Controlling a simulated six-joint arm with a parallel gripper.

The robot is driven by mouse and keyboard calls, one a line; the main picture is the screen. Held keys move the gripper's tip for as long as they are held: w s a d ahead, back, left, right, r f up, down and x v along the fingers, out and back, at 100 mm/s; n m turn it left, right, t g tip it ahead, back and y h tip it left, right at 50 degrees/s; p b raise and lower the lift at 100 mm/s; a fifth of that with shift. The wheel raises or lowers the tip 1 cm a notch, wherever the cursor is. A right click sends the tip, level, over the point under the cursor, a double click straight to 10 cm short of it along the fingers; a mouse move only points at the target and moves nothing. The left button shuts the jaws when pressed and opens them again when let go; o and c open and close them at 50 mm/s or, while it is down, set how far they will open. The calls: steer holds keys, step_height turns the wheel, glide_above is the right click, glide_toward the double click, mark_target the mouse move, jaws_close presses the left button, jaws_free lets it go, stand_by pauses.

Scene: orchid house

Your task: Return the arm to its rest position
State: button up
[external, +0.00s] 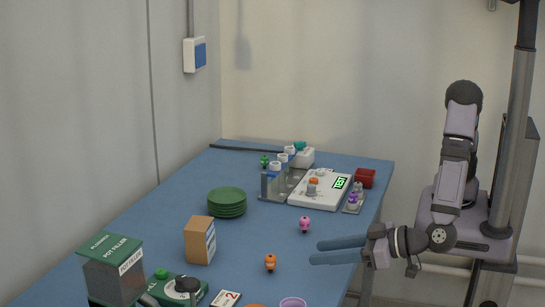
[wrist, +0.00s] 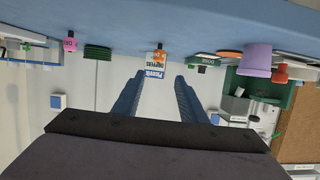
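My gripper (external: 338,250) is at the right edge of the blue table (external: 170,215), with its two long blue fingers pointing left over the tabletop. The fingers are apart, with nothing between them. In the wrist view, where the scene appears upside down, the two fingers (wrist: 157,98) also stand apart with an empty gap. My arm rises from the gripper to a mount on the post at the right.
A cardboard box (external: 200,240), green plates (external: 227,203) and a pot filler box (external: 112,268) are further left. A white scale (external: 320,190) is at the back. A purple pot (external: 293,302) is in front.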

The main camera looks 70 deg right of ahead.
steer(key=w+d+r+g+y+p, duration=0.1)
steer(key=w+r+g+y+p, duration=0.1)
steer(key=w, duration=0.4)
steer(key=w+d+r+g+y+p, duration=0.1)
steer(key=w+d, duration=0.1)
steer(key=w, duration=0.3)
steer(key=w+d+n+g+y+p, duration=0.1)
steer(key=w+d+g+p, duration=0.15)
steer(key=d, duration=0.55)
steer(key=s+d+g+h+p, duration=0.1)
steer(key=s+d+g, duration=0.2)
steer(key=s+d, duration=0.3)
steer(key=s+d+g+h+p, duration=0.1)
steer(key=s+d+g, duration=0.2)
steer(key=d, duration=0.9)
steer(key=s+d+m+g+h+p, duration=0.1)
steer(key=s+d+g+h, duration=0.1)
steer(key=s+d, duration=0.7)
steer(key=shift+d+g+p, duration=0.15)
steer(key=shift+g+p, duration=0.2)
steer(key=shift+g, duration=0.1)
